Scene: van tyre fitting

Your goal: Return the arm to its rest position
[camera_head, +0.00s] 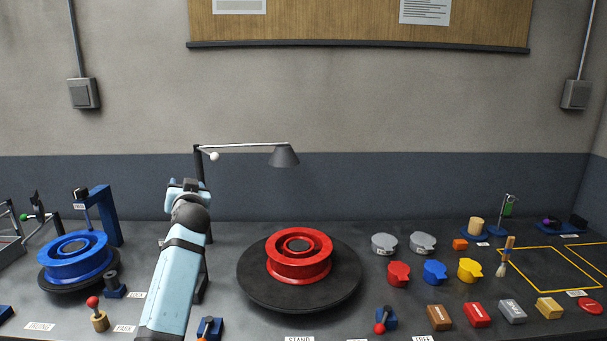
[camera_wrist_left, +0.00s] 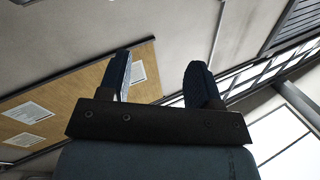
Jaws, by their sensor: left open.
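My left arm rises from the front edge in the head view, between the blue wheel rim and the red wheel rim. My left gripper (camera_head: 185,185) is at its top end, raised above the bench and pointing away from the bench top. In the left wrist view the two dark fingers of the gripper (camera_wrist_left: 163,80) stand apart with nothing between them. Behind them are wall, cork board and windows. My right gripper is in neither view.
A red rim (camera_head: 299,266) sits on a black turntable (camera_head: 300,296). A blue rim (camera_head: 74,261) and blue post (camera_head: 106,215) stand left. A desk lamp (camera_head: 285,156) stands close behind my arm. Coloured cups and blocks lie right; a yellow-outlined area (camera_head: 545,270) is clear.

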